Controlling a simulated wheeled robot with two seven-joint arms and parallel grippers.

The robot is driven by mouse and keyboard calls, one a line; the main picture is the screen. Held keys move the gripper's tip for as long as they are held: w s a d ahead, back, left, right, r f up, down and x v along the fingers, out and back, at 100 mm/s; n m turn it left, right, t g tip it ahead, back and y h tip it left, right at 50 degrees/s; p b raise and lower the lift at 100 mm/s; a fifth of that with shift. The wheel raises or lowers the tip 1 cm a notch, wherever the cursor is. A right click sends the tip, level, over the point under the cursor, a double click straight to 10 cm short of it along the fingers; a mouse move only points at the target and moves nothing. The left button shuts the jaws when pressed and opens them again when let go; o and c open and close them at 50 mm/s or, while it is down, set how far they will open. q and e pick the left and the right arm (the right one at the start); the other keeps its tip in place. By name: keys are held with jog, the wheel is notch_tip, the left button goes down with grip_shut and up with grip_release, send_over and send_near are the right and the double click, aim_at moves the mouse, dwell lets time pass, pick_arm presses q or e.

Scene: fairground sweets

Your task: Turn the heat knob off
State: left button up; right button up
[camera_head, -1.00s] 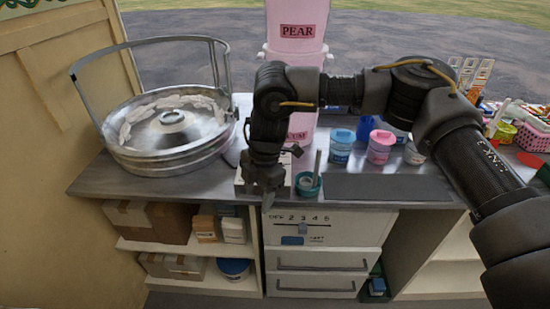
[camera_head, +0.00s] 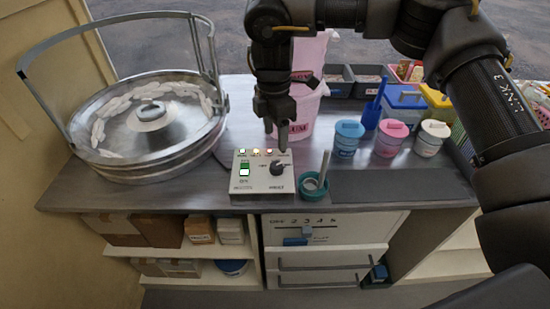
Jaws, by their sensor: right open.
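A small pale control box (camera_head: 246,181) stands on the counter near its front edge. It carries a black knob (camera_head: 277,169) at its right, small coloured lights along the top and green-and-white switches at the left. The small lettering is too blurred to read. My right gripper (camera_head: 276,141) points down just behind the box, its fingers open and empty. The fingertips appear close above the knob's far side; I cannot tell whether they touch it. My left gripper is not in view.
A round metal floss pan (camera_head: 150,172) with a tall hoop stands left. A green cup (camera_head: 313,187) with a stick sits right of the box, before several lidded tubs (camera_head: 347,140). A pink bucket (camera_head: 303,118) stands behind my gripper. A dark mat (camera_head: 400,186) lies right.

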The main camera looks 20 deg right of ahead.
aim_at(276, 165)
jog(key=f, duration=0.9)
jog(key=shift+s, duration=0.2)
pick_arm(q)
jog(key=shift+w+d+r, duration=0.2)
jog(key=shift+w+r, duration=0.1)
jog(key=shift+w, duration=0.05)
pick_arm(e)
jog(key=shift+f, duration=0.55)
jog(key=c, duration=1)
pick_arm(q)
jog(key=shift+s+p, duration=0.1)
jog(key=shift+p, duration=0.2)
pick_arm(e)
jog(key=shift+o, duration=0.2)
